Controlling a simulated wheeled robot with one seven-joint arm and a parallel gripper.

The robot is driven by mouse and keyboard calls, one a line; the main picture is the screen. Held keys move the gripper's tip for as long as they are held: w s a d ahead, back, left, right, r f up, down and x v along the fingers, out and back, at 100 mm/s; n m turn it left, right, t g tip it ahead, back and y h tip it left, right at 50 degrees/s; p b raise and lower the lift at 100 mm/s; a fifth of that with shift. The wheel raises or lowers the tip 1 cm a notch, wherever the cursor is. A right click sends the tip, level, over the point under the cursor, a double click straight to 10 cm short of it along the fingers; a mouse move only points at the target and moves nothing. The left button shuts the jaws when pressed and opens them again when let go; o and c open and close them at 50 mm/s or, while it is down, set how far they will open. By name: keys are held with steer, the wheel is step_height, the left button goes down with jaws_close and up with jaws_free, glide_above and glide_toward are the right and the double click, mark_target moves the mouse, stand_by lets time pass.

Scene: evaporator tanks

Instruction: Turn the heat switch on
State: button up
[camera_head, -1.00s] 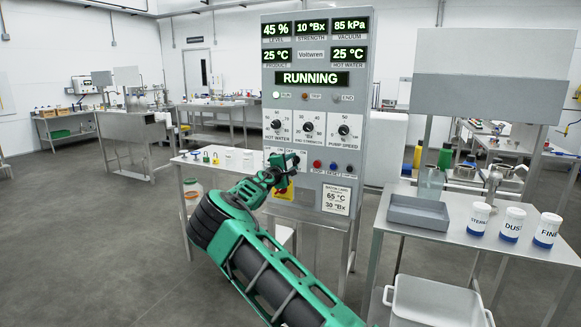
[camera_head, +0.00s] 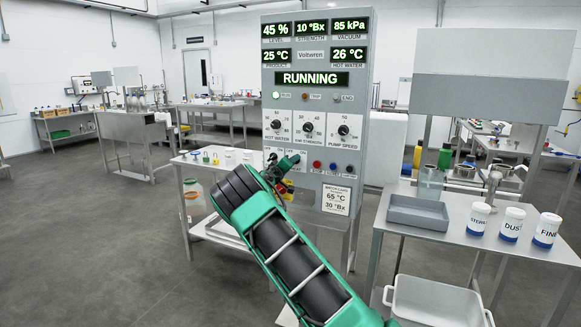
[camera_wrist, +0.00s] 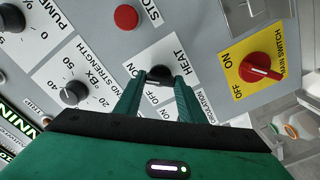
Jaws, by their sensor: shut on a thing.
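The heat switch (camera_wrist: 158,72) is a small black knob on a white plate marked HEAT in the wrist view. My gripper (camera_wrist: 161,79) is shut on this knob, with one green finger on each side of it. An ON mark is at the knob's left; I cannot tell which mark the knob points to. In the head view my gripper (camera_head: 289,162) is at the lower left of the grey control panel (camera_head: 375,62) and hides the knob. The panel's display (camera_head: 312,79) reads RUNNING, and hot water reads 26 °C.
The red main switch (camera_wrist: 262,68) on a yellow plate is right of the heat switch in the wrist view. A red stop button (camera_wrist: 126,17) and strength knob (camera_wrist: 74,93) are also close. A side table (camera_head: 465,243) with a grey tray and labelled jars stands right of the panel.

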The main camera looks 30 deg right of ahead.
steer(key=shift+f+m, duration=0.5)
steer(key=shift+f, duration=0.1)
steer(key=o, duration=1)
steer(key=shift+o, duration=0.2)
steer(key=shift+r, duration=0.25)
steer(key=v, duration=1)
steer(key=shift+a, duration=0.35)
steer(key=shift+s, duration=0.15)
